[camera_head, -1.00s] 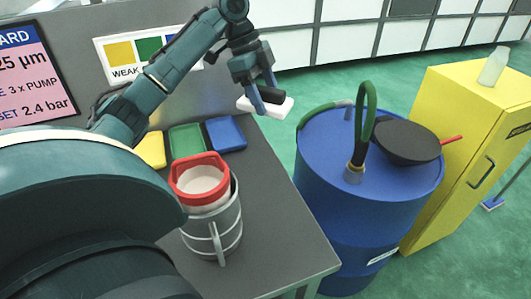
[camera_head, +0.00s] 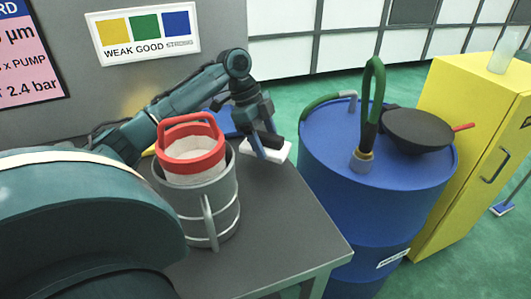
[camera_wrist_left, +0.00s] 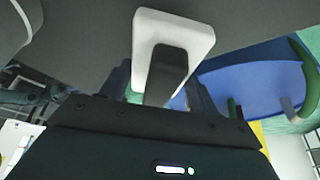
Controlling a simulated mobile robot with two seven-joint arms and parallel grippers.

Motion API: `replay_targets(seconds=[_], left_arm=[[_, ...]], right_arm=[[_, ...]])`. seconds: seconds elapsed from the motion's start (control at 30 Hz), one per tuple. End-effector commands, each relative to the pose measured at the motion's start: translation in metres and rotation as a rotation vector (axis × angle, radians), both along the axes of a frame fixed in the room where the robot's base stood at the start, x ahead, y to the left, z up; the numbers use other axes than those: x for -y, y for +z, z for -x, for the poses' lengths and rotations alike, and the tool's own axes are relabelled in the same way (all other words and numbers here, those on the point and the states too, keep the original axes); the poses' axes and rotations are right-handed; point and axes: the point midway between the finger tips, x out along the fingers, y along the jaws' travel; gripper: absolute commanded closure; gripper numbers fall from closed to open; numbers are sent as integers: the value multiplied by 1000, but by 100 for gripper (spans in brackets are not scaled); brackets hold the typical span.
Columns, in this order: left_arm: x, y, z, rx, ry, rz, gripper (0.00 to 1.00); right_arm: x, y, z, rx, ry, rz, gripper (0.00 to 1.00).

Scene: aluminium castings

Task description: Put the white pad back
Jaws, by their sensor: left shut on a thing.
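My left gripper (camera_head: 267,147) is shut on the dark grip of the white pad (camera_head: 282,154). It holds the pad near the right edge of the grey table (camera_head: 285,225), beside the blue drum. In the left wrist view the white pad (camera_wrist_left: 148,55) and its dark grip (camera_wrist_left: 167,72) show between the fingers, with the grey tabletop behind. I cannot tell whether the pad touches the table. My right gripper is not in view.
A metal vessel (camera_head: 225,225) with a red-rimmed insert (camera_head: 195,135) stands on the table. A blue pad (camera_head: 225,120) lies partly hidden behind my arm. The blue drum (camera_head: 335,170) carries a dark pan (camera_head: 415,135) and green hose. A yellow cabinet (camera_head: 465,110) stands right. The table's front right is clear.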

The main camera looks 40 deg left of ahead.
Motion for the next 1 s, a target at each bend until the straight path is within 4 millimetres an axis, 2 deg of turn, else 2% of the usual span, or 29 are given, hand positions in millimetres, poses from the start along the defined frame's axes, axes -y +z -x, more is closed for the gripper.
replay_targets(seconds=[0.23,0.57,0.6,0.83,1.0], left_arm=[[0,-34,1,-5,0,0,60],[0,-36,0,-1,0,0,60],[0,-37,0,-1,0,-1,37],[0,-37,0,-1,0,-1,18],[0,-36,0,-1,0,0,17]], right_arm=[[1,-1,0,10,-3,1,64],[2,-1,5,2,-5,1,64],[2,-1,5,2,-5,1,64],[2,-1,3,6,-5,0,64],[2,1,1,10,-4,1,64]])
